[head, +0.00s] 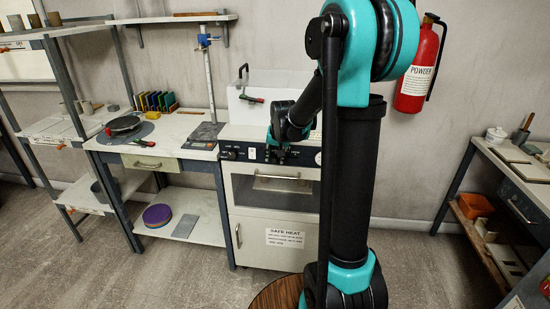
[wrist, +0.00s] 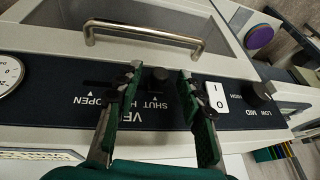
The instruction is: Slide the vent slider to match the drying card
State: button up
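The vent slider's dark knob (wrist: 160,73) shows in the wrist view on the black control panel (wrist: 60,108), at the SHUT end of a slot that runs left towards OPEN. The panel's lettering is upside down there and partly covered by my fingers. My gripper (wrist: 158,82) is open, with one finger on each side of the knob; whether either touches it I cannot tell. In the head view my gripper (head: 277,152) is at the panel on the white cabinet's front. I cannot pick out a drying card; a SAFE HEAT notice (head: 285,238) is on the lower door.
Beside the slider are a white rocker switch (wrist: 215,98), a LOW/MID/HIGH rotary knob (wrist: 262,90) and a round dial (wrist: 8,74). A metal door handle (wrist: 143,34) juts out near my fingertips. A worktable (head: 180,135) stands left and a fire extinguisher (head: 418,70) hangs right.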

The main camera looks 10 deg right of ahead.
grip_shut()
dwell(0.3)
jog(key=s+d, duration=0.1)
jog(key=d, duration=0.4)
jog(key=s+d, duration=0.1)
jog(key=d, duration=0.2)
jog(key=shift+s, duration=0.3)
grip_release()
jog(key=shift+s+r, duration=0.1)
jog(key=shift+r, duration=0.05)
